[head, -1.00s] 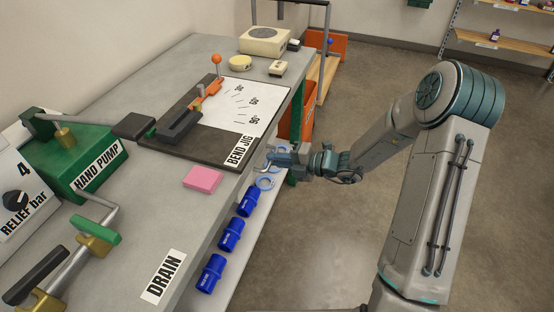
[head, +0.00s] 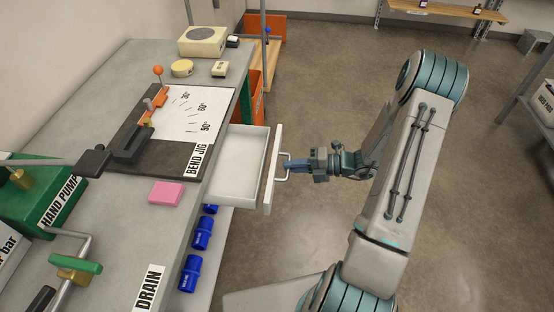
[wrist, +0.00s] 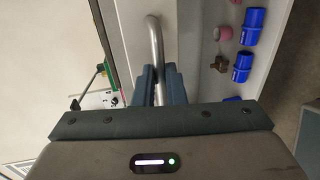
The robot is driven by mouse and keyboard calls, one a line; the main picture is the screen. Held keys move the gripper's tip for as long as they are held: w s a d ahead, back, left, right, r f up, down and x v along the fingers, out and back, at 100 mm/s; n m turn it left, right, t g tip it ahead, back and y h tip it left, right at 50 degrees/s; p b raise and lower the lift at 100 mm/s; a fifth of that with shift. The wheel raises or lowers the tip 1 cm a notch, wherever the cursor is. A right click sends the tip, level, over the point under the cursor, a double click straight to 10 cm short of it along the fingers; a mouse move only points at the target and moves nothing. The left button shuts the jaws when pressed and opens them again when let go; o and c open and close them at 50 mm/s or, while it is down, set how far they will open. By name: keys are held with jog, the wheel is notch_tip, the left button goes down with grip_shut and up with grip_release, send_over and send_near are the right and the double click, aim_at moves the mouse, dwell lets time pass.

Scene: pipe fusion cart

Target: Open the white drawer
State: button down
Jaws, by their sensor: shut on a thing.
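The white drawer (head: 239,164) stands pulled out from under the bench top in the head view, and its inside looks empty. Its front panel (head: 272,168) carries a metal bar handle (head: 286,171). My gripper (head: 292,167) is at the handle, to the right of the drawer front, with its fingers shut on the bar. In the wrist view the handle (wrist: 155,45) runs down between the two fingers (wrist: 158,84).
The grey bench (head: 210,103) holds a bend jig (head: 140,135), a pink block (head: 166,192) and a green hand pump (head: 52,203). Blue fittings (head: 202,233) lie on a shelf below the drawer. The floor (head: 300,220) right of the drawer is clear apart from my arm.

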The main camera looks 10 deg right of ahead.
jog(key=shift+s+d, duration=0.15)
jog(key=shift+d, duration=0.3)
jog(key=c, duration=1.5)
grip_release()
jog(key=v, duration=1.3)
jog(key=shift+d+b, duration=0.4)
jog(key=shift+s+r, duration=0.1)
